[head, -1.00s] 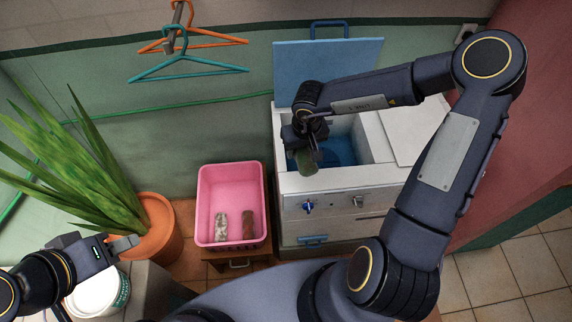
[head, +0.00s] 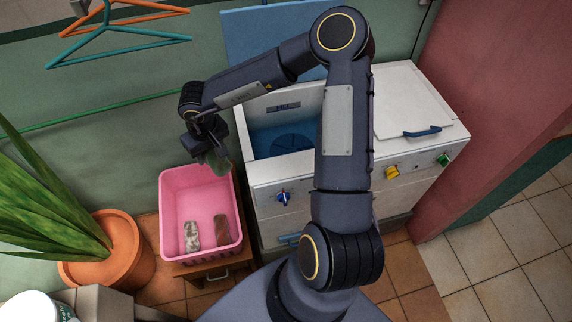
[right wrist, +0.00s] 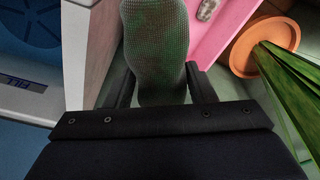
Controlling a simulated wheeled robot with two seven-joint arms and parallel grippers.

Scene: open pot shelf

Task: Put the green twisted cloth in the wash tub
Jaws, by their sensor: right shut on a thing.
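The green twisted cloth (head: 218,161) is in my right gripper (head: 213,146), which is shut on it. In the head view it shows at the far right corner of the pink basket, left of the washing machine. In the right wrist view the cloth (right wrist: 158,50) lies between the two fingers, with the machine to its left and the basket to its right. The wash tub (head: 272,146) is the open blue well in the machine's left half; my right arm hides part of it. My left gripper is out of view.
The pink basket (head: 166,215) holds a pale cloth (head: 192,236) and a brown cloth (head: 222,230). The machine's white right lid (head: 415,100) is shut; its blue left lid (head: 245,40) stands raised. A potted plant (head: 115,250) stands left; hangers (head: 120,35) hang above.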

